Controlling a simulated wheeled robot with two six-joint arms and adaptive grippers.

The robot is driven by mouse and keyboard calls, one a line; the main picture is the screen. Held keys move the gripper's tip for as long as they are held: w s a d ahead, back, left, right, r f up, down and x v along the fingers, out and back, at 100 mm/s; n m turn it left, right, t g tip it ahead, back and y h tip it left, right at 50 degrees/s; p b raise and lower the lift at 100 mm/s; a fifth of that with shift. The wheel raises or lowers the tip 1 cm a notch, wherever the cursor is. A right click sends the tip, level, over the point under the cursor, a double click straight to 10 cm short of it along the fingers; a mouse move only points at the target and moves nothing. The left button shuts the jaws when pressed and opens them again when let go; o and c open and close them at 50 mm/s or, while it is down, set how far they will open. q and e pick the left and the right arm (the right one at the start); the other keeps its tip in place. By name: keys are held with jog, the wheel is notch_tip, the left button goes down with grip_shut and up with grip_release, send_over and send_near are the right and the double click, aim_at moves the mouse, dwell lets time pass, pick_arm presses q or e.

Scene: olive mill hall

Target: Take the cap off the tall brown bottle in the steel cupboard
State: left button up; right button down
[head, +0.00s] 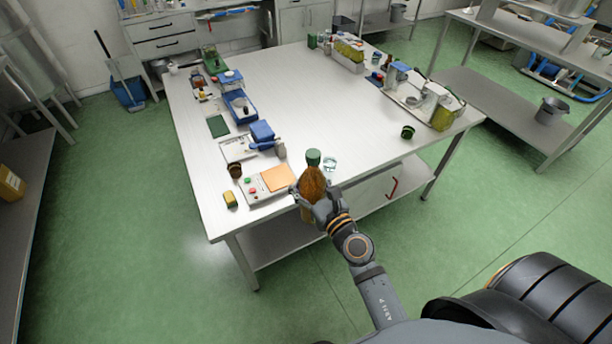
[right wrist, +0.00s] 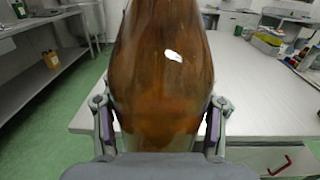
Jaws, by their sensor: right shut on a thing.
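My right gripper (head: 314,198) is shut on a brown, glossy bottle (head: 312,181) at the near edge of the steel table. In the right wrist view the bottle (right wrist: 160,75) fills the middle, roughly upright, with a finger on each side of its lower body. Its top is cut off in that view. In the head view a dark green cylinder (head: 313,157) shows right above the bottle's narrow end; I cannot tell whether it is the cap or a separate thing on the table. My left gripper is not in view.
The steel table (head: 350,120) is bare in its middle. A grey device with an orange plate (head: 277,177), a yellow block (head: 230,200) and a clear glass (head: 330,163) are near the bottle. Drawers and cupboards (head: 160,35) stand behind.

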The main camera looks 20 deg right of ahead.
jog(key=s+a+r+n+g+y, duration=0.4)
jog(key=s+a+r+n+y, duration=0.1)
jog(key=s+r+n+y, duration=0.1)
notch_tip(320, 180, up, 3)
jog(key=shift+s+a+r+y, duration=0.15)
jog(key=shift+s+y, duration=0.4)
jog(key=shift+y, duration=0.65)
